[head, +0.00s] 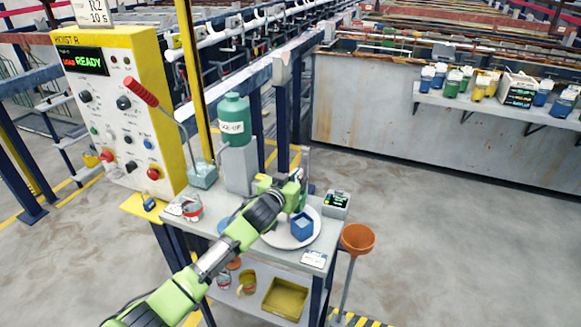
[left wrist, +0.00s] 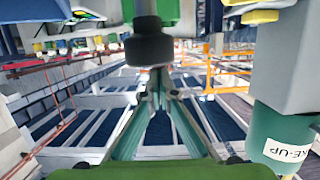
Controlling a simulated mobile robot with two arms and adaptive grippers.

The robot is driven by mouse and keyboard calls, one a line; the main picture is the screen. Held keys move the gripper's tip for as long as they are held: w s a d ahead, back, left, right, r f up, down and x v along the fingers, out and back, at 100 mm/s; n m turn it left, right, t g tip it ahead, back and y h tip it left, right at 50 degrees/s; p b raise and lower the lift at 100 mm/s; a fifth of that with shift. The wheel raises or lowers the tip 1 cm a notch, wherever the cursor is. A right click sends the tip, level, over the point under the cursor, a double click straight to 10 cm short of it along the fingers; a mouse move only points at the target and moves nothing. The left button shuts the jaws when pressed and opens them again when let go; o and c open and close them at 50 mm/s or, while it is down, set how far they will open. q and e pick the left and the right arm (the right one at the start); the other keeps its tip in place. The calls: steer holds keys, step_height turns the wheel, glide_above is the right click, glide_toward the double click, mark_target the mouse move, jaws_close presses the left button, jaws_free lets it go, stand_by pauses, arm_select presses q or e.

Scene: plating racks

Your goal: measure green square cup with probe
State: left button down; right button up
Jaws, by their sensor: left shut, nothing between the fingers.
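My left gripper (head: 297,183) is shut and empty, above the round white plate (head: 306,238) on the small table. Its closed fingers also show in the left wrist view (left wrist: 160,82). A blue square cup (head: 302,226) stands on the plate, just below the gripper. A grey meter (head: 336,200) with a dark display sits at the table's right corner. I cannot pick out its probe. My right gripper is not in view.
A green make-up jug (head: 233,120) stands on a grey block behind my arm; it also shows in the left wrist view (left wrist: 275,140). The yellow control panel (head: 125,110) is at left. An orange funnel (head: 357,238) stands right of the table. The floor at right is clear.

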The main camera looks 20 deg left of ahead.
arm_select(q)
step_height(320, 180, up, 5)
steer(key=p, duration=0.3)
steer(key=shift+a+f, duration=0.1)
steer(key=shift+f, duration=0.05)
steer(key=b+v, duration=0.3)
steer(key=v, duration=0.6)
steer(key=shift+s+f, duration=0.3)
steer(key=shift+s, duration=0.2)
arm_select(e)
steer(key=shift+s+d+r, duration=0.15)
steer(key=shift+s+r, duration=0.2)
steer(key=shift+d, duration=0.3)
